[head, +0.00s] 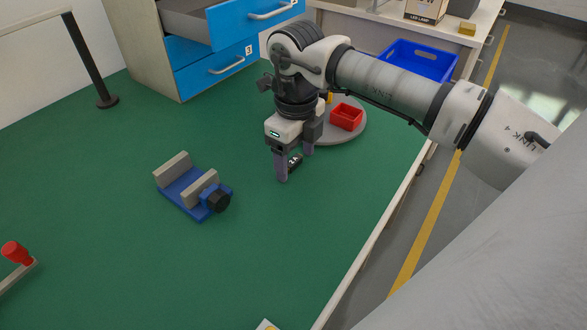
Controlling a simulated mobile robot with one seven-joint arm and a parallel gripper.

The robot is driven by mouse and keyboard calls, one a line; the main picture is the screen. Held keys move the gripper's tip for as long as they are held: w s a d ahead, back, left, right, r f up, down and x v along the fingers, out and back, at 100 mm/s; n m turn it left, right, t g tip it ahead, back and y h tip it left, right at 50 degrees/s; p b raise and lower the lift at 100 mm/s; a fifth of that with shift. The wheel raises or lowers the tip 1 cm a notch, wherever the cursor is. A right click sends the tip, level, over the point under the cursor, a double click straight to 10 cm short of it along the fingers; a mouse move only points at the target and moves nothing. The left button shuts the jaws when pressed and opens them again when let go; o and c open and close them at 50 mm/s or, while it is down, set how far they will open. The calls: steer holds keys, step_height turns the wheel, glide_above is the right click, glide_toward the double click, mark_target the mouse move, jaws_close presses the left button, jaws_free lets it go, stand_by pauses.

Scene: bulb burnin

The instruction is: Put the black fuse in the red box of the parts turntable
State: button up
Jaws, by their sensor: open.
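The black fuse (295,163) shows small and dark with white marking between the fingers of my gripper (296,165). My gripper points down at the green bench top, and its two fingers are apart. Whether the fuse touches the fingers or rests on the bench, I cannot tell. The red box (346,117) sits on the grey round parts turntable (352,134), behind and right of my gripper. A bit of yellow shows on the turntable beside the red box. My arm hides the left part of the turntable.
A blue vise (186,200) with grey jaws and a black knob stands left of my gripper. A blue drawer cabinet (200,62) stands at the back left, its upper drawer pulled out. A blue crate (420,60) is behind the turntable. The front green bench top is mostly clear.

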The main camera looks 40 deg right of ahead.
mark_target(296, 161)
steer(key=c, duration=1.1)
steer(key=shift+c, duration=0.2)
steer(key=shift+r, duration=0.15)
step_height(296, 161, up, 20)
steer(key=p, duration=1.3)
